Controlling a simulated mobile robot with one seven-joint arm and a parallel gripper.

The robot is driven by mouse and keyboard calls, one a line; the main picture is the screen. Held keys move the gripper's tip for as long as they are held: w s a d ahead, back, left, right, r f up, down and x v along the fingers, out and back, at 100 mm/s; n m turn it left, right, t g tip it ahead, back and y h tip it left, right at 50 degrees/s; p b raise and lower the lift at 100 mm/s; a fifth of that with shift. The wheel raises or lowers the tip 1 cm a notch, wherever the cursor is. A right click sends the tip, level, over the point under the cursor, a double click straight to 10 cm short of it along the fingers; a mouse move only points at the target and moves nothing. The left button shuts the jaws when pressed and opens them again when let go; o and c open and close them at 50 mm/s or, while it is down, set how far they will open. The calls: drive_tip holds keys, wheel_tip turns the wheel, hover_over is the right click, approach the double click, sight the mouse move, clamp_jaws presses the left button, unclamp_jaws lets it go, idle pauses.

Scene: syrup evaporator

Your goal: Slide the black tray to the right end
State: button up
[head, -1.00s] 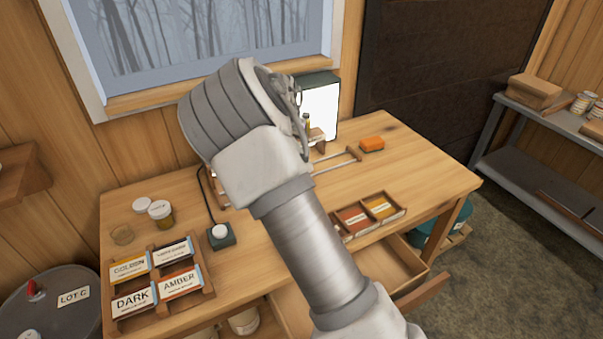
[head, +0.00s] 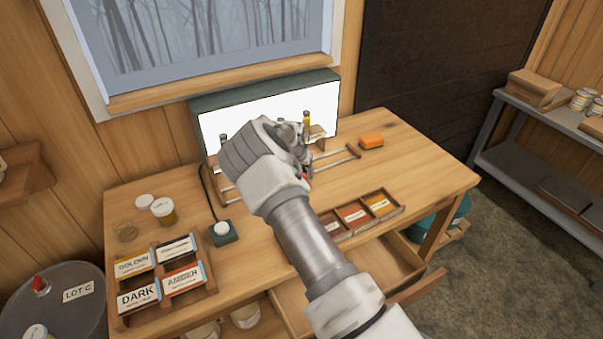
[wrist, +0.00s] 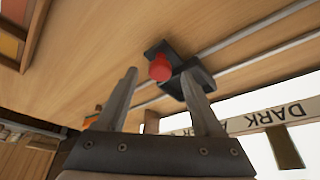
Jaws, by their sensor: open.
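The black tray (wrist: 196,82) shows in the wrist view on two pale metal rails (wrist: 255,31). A round red knob (wrist: 160,67) stands on its near plate. My gripper (wrist: 159,74) is open, its two fingers spread, and the knob appears between and just beyond the fingertips. I cannot tell whether they touch it.
An orange block (head: 371,141) lies right of the rails. A lit white panel (head: 250,112) stands behind, with an amber vial (head: 306,124) before it. A sample box (head: 362,214) sits at the front, above an open drawer (head: 372,270). A button (head: 222,230) stands left.

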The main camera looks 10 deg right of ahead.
drive_tip(key=shift+w+d+f, duration=0.1)
drive_tip(key=shift+w+f, duration=0.1)
drive_tip(key=shift+f, duration=0.45)
clamp_jaws()
idle(1.1)
